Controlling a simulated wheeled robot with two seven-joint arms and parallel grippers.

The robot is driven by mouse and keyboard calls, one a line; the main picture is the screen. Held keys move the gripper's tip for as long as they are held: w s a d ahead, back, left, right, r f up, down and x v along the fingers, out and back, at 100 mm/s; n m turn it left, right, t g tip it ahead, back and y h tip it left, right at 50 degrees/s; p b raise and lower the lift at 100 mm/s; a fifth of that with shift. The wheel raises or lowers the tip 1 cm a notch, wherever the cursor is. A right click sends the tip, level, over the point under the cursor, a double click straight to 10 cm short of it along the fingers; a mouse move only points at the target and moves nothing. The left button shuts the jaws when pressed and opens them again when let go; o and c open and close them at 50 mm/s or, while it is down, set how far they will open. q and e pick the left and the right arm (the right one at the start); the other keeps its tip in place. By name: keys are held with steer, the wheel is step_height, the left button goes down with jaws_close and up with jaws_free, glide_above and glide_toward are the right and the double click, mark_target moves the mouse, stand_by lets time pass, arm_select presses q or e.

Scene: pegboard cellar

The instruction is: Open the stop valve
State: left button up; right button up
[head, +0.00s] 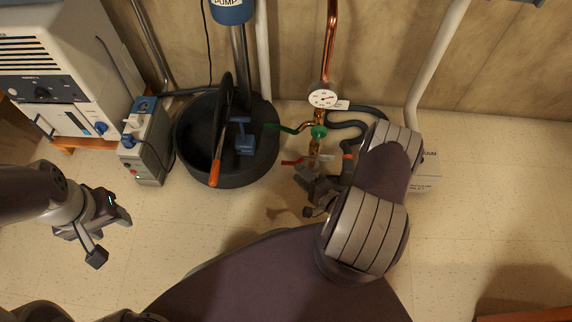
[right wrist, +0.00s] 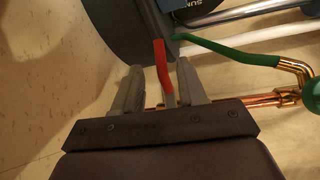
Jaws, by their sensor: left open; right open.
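A copper pipe (head: 330,45) runs down the back wall with a round white gauge (head: 323,98). Below the gauge is a green lever (head: 290,128), and lower down a red lever (head: 294,162); which one is the stop valve's I cannot tell. My right gripper (head: 307,194) is open beside the red lever. In the right wrist view the red lever (right wrist: 163,66) stands between the two spread fingers, apparently not gripped. The green lever (right wrist: 230,52) passes to the right, outside the fingers. My left gripper (head: 110,236) is open and empty at the left, over bare floor.
A dark round tub (head: 184,168) with an orange-handled tool (head: 215,160) and a blue-headed part (head: 244,143) stands left of the pipe. A grey power box (head: 147,152) and white machine (head: 58,88) stand further left. A dark hose (head: 370,112) curves right of the pipe.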

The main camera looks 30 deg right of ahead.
mark_target(288, 162)
steer(key=shift+b+x, duration=0.95)
steer(key=shift+x, duration=2.4)
jaws_close()
